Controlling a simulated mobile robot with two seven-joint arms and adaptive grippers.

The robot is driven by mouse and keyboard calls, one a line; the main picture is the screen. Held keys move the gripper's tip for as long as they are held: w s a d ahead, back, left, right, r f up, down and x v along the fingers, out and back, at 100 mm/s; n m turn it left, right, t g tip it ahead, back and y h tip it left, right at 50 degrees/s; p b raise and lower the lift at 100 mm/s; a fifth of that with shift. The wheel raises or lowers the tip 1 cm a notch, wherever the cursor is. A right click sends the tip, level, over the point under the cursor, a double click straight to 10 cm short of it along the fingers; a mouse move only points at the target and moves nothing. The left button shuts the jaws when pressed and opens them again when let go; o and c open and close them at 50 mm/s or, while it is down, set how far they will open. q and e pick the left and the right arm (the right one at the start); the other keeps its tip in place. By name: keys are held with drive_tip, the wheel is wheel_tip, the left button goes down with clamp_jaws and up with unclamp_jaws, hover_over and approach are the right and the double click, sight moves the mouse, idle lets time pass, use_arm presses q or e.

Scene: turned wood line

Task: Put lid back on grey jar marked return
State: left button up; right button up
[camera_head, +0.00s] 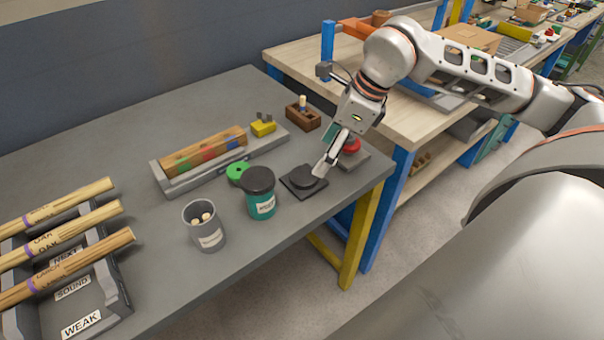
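A grey jar (206,236) stands open on the grey bench with pale wooden pieces inside. Its white label is too small to read surely. A dark round lid (303,179) lies on a black square pad (290,189) near the bench's right end. My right gripper (322,170) points down at this lid's right edge. I cannot tell whether its fingers touch the lid or how far apart they are. A green jar (262,205) wears a black lid (258,180), and a green lid (236,171) lies behind it. My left gripper is not in view.
A red button (351,145) on a grey base stands close behind my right gripper. A grey tray (168,185) holds a wooden block. A yellow piece (263,126) and a brown box (302,117) stand farther back. A rack of sticks (112,290) is at left.

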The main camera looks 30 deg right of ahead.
sight(308, 176)
drive_tip(key=shift+x, duration=1.4)
drive_tip(key=shift+a, duration=0.1)
drive_tip(key=x, duration=0.5)
drive_tip(key=shift+w, duration=0.2)
drive_tip(key=c, duration=0.8)
